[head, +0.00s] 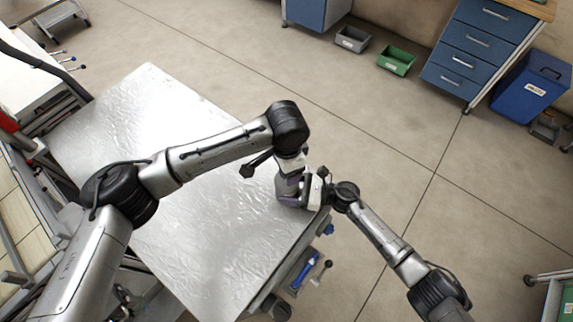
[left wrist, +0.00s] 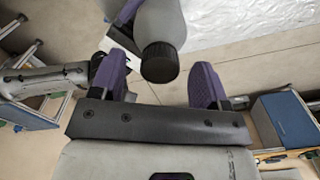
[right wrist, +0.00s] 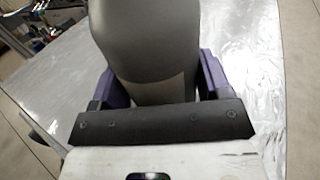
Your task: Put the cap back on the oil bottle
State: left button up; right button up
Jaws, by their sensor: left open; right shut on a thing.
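The oil bottle is grey. In the right wrist view the bottle (right wrist: 145,45) stands between the purple fingers of my right gripper (right wrist: 160,85), which is shut on its body. In the left wrist view the bottle (left wrist: 160,18) ends in a ribbed black cap (left wrist: 160,62), which sits at its neck; whether it is screwed tight cannot be told. My left gripper (left wrist: 158,80) is open, its purple fingers on either side of the cap with gaps. In the head view my left gripper (head: 290,180) and right gripper (head: 300,199) meet near the table's edge and mostly hide the bottle.
The shiny metal table (head: 190,240) is largely clear. A blue-handled tool (head: 304,270) sits in a holder beside its edge. A grey bin (head: 352,39), a green bin (head: 396,61) and a blue drawer cabinet (head: 474,48) stand far off on the floor.

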pick_arm(q)
notch_tip(320, 180, up, 12)
jog(key=shift+f, duration=0.2)
pick_arm(e)
jog(key=shift+f, duration=0.1)
dwell(0.3)
jog(key=o, duration=1.8)
jog(key=shift+d, duration=0.1)
pick_arm(q)
jog(key=shift+f+b, duration=0.65)
jog(key=shift+f, duration=0.05)
pick_arm(e)
jog(key=s+d, duration=0.2)
jog(key=d, duration=1.1)
jog(key=shift+s+d, duration=0.2)
jog(key=shift+s, duration=0.1)
